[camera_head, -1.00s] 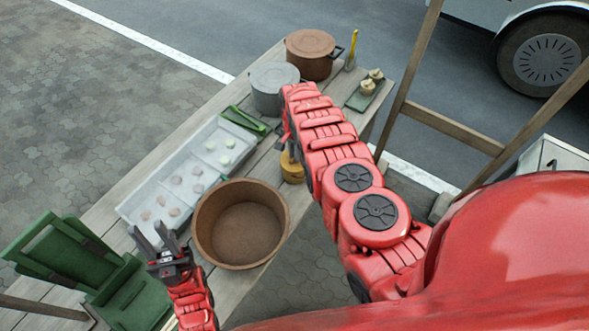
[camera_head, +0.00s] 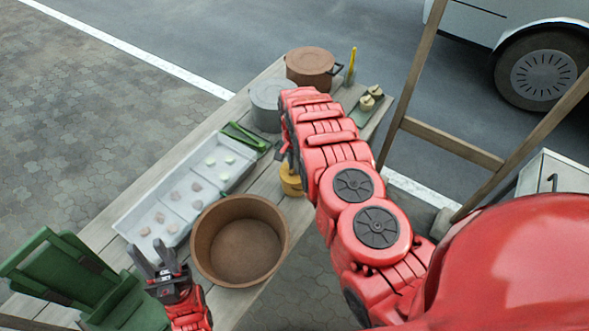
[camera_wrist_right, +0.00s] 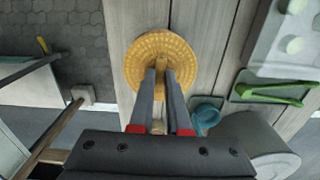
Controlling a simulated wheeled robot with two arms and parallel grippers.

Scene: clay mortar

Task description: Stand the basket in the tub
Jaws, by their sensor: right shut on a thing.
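The basket (camera_head: 291,180) is small, yellow and woven, at the table's right edge beyond the tub. In the right wrist view the round basket (camera_wrist_right: 148,62) has its handle between the fingers of my right gripper (camera_wrist_right: 161,72), which is shut on it. Whether its base touches the table is unclear. In the head view my right arm partly hides the basket and gripper. The tub (camera_head: 240,199) is wide, round, brown and empty inside, to the near left of the basket. My left gripper (camera_head: 154,262) is open and empty, left of the tub.
A white sectioned tray (camera_head: 150,205) with small pieces lies left of the tub. Green tongs (camera_head: 243,138), a grey pot (camera_head: 268,105) and a lidded brown pot (camera_head: 311,66) stand farther back. A green chair (camera_head: 60,265) is at the near left.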

